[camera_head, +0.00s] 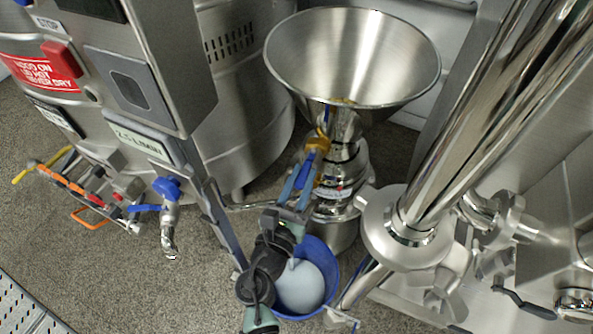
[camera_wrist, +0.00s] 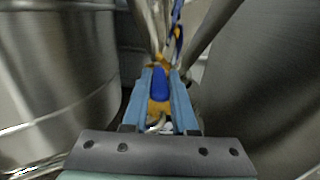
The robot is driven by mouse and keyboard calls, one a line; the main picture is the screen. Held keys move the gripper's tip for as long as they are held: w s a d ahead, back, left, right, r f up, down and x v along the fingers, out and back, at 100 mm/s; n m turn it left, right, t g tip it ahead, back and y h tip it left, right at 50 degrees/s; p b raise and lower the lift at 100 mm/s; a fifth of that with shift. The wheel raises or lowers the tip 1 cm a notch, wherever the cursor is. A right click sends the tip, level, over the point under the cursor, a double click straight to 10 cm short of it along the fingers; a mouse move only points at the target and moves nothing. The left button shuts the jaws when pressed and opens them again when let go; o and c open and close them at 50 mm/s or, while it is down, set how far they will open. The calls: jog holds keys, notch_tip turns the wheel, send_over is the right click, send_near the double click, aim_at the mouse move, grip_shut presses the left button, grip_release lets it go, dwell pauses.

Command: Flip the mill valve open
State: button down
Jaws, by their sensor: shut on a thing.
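The mill (camera_head: 340,185) stands under a wide steel hopper (camera_head: 352,60). At the hopper's neck is the mill valve (camera_head: 321,143), a yellow-orange body with a blue handle. My gripper (camera_head: 306,165) reaches up to it from below, its two light-blue fingers on either side of the handle. In the wrist view, the blue handle (camera_wrist: 159,84) lies between the fingers, with orange parts of the valve (camera_wrist: 158,107) above and below it. The gripper is shut on the handle. The fingers hide part of the valve in the head view.
A blue bucket (camera_head: 325,262) stands on the floor below, partly behind my arm. A steel tank with a control panel (camera_head: 130,80) is at left, with a blue-handled tap (camera_head: 167,188). Thick steel pipes (camera_head: 480,110) stand close at right.

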jog(key=shift+s+d+n+t+y, duration=0.2)
jog(key=shift+d+n+t+y, duration=0.15)
jog(key=shift+d+y, duration=0.2)
jog(key=c, duration=0.7)
grip_release()
jog(key=shift+a+y, duration=0.1)
jog(key=shift+y, duration=0.15)
jog(key=p+v, duration=0.2)
jog(key=v, duration=1.1)
jog(key=shift+p, duration=0.35)
